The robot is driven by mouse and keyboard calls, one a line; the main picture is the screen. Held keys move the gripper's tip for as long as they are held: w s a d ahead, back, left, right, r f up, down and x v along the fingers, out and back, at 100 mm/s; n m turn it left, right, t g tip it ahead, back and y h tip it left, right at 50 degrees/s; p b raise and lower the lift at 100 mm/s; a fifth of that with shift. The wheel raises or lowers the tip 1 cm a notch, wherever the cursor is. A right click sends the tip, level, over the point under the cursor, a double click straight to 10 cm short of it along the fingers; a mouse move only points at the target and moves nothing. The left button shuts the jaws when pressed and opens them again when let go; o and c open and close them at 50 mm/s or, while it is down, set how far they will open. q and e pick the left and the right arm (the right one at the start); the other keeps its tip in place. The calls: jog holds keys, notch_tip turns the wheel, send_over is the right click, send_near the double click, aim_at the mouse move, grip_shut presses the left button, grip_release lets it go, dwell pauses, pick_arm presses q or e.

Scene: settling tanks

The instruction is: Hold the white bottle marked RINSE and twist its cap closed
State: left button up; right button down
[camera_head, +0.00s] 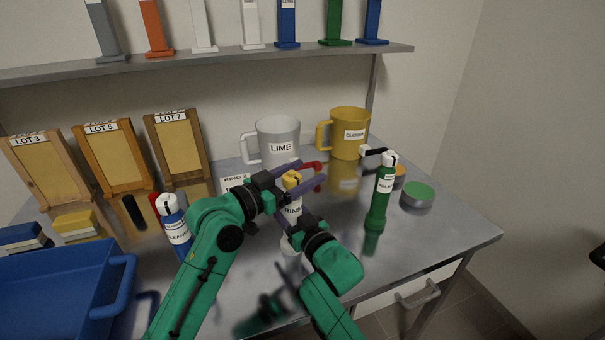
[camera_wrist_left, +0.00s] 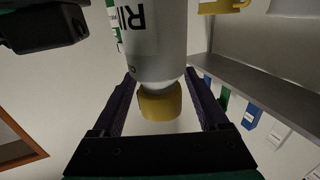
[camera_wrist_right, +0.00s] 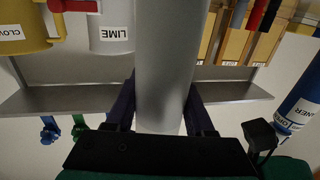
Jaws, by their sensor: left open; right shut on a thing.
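The white RINSE bottle (camera_head: 294,212) stands upright near the middle of the table, with a yellow cap (camera_head: 291,178) on top. My left gripper (camera_head: 308,175) is open at cap height, its fingers on either side of the cap. In the left wrist view the cap (camera_wrist_left: 160,104) sits between the spread fingers, below the white bottle body (camera_wrist_left: 150,50) in that picture. My right gripper is shut on the bottle body (camera_wrist_right: 165,65) in the right wrist view. In the head view my arms partly hide the bottle and the right fingers. I cannot tell how tight the cap is.
A green bottle (camera_head: 381,195) stands to the right, a blue bottle (camera_head: 175,228) to the left. A LIME mug (camera_head: 279,140) and a yellow CLOVER mug (camera_head: 350,135) stand behind. A blue tray (camera_head: 60,290) fills the front left. The right front of the table is clear.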

pick_arm(q)
grip_shut()
jog(key=m+g+h, duration=0.1)
jog(key=g, duration=0.1)
jog(key=m+g+h, duration=0.1)
jog(key=g, duration=0.1)
jog(key=s+m+g+h, duration=0.1)
jog(key=m+g, duration=0.1)
jog(key=shift+d+f, duration=0.1)
jog(key=shift+d, duration=0.2)
grip_release()
notch_tip(320, 180, up, 10)
dwell(0.4)
